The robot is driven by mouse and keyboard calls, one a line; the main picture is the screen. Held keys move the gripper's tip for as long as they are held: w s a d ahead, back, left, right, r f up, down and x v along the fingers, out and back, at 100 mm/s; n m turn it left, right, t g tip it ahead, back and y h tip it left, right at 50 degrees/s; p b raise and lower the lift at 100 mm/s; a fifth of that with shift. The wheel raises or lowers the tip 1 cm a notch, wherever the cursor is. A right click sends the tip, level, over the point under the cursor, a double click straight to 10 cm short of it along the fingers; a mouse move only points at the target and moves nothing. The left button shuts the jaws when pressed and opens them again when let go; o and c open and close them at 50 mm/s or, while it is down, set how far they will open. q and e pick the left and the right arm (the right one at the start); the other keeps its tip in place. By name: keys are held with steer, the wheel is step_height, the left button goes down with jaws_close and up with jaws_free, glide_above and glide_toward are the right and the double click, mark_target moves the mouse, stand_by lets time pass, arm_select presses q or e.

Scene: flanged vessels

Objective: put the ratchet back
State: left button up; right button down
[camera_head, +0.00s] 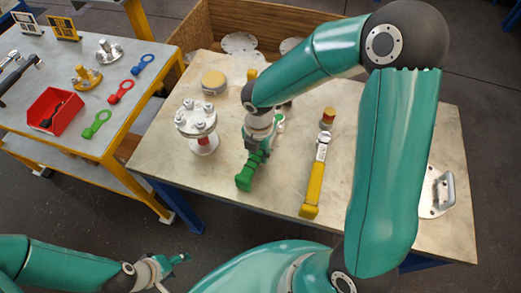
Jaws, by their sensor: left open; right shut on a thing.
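My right gripper (258,138) is low over the middle of the wooden-topped table, shut on a green-handled tool that looks like the ratchet (246,177). The handle points toward the table's front edge. The tool's head is hidden by the gripper and arm, and I cannot tell whether it touches the table. My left gripper (180,260) is open and empty, low in front of the tables. A yellow-handled wrench (314,185) lies to the right of the green tool. A white flanged vessel (197,122) stands to its left.
A plate with a handle (437,190) is at the right. The left bench (130,140) holds a red bin (52,112) and blue, red and green spanners (97,125).

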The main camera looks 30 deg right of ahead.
steer(key=shift+f, duration=0.35)
steer(key=shift+c, duration=1.3)
jaws_free()
steer(key=shift+r, duration=0.1)
step_height(320, 180, up, 7)
steer(key=p, duration=0.6)
steer(key=shift+s, duration=0.1)
